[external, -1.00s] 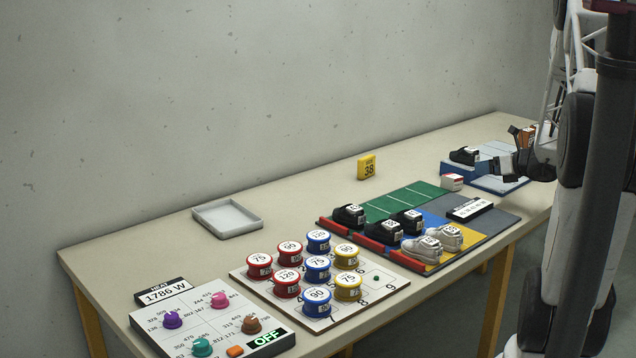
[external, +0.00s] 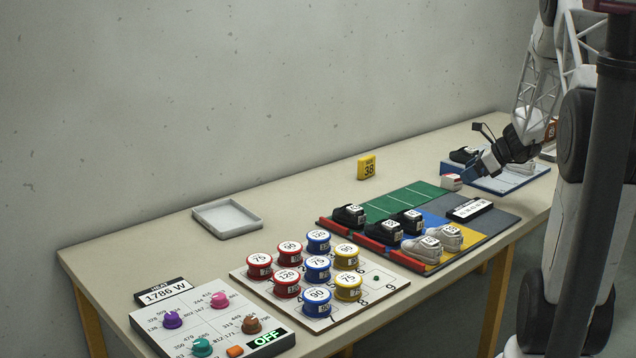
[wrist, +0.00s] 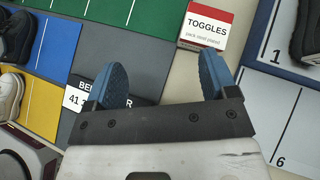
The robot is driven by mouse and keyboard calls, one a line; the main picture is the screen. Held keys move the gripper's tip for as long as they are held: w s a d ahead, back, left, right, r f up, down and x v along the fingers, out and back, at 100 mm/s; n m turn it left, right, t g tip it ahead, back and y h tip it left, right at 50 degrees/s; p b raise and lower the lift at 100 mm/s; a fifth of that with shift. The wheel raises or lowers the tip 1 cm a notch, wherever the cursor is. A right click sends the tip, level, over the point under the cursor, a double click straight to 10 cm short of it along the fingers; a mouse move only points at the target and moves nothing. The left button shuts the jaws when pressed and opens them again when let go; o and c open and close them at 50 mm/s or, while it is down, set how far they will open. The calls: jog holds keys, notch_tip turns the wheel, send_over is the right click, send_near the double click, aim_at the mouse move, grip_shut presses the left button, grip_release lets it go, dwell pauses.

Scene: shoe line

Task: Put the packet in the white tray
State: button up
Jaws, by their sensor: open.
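The packet (external: 451,182) is a small white and red box lying on the table by the right end of the green panel. In the wrist view the packet (wrist: 204,28) reads TOGGLES and lies ahead of my fingers, nearer the right one. My gripper (external: 482,168) is open and empty, a little above and to the right of the packet in the external view. Its two blue fingertips (wrist: 164,80) stand wide apart, with no packet between them. The white tray (external: 228,234) sits empty at the back left of the table.
A yellow block (external: 366,168) marked 38 stands near the wall. A coloured board (external: 400,203) with several shoes lies left of the packet, and a numbered shoe board (external: 512,182) lies right. Several round tins (external: 318,268) stand in front of the tray.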

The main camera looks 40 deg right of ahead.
aim_at(452, 176)
jog(key=shift+w+a+f+n+g, duration=0.1)
jog(key=shift+w+a+n+g, duration=0.3)
jog(key=shift+n+g, duration=0.35)
jog(key=n+g, duration=0.1)
jog(key=w+n, duration=0.1)
jog(key=shift+a+f+n+g, duration=0.1)
jog(key=shift+a+n+g, duration=0.1)
jog(key=shift+n+g, duration=0.15)
jog(key=w+n+g, duration=0.1)
jog(key=n+g, duration=0.1)
jog(key=n, duration=0.1)
jog(key=shift+w+h, duration=0.2)
jog(key=shift+h, duration=0.1)
jog(key=shift+w+d+r+n+g+h, duration=0.15)
jog(key=shift+w+n+g+h, duration=0.1)
jog(key=shift+n+g, duration=0.25)
jog(key=shift+w+d+r+n+g+h, duration=0.15)
jog(key=shift+w+n+g, duration=0.1)
jog(key=shift+n+g, duration=0.2)
jog(key=w+n+h, duration=0.1)
jog(key=w+d+r+n+g+h, duration=0.1)
jog(key=n, duration=0.1)
jog(key=w+d+r+n+g+h, duration=0.1)
jog(key=shift+w+d+r+n, duration=0.1)
jog(key=shift+w+d+n, duration=0.1)
jog(key=shift+n, duration=0.15)
jog(key=shift+f, duration=1.35)
jog(key=shift+w+d+f, duration=0.1)
jog(key=shift+f, duration=2.45)
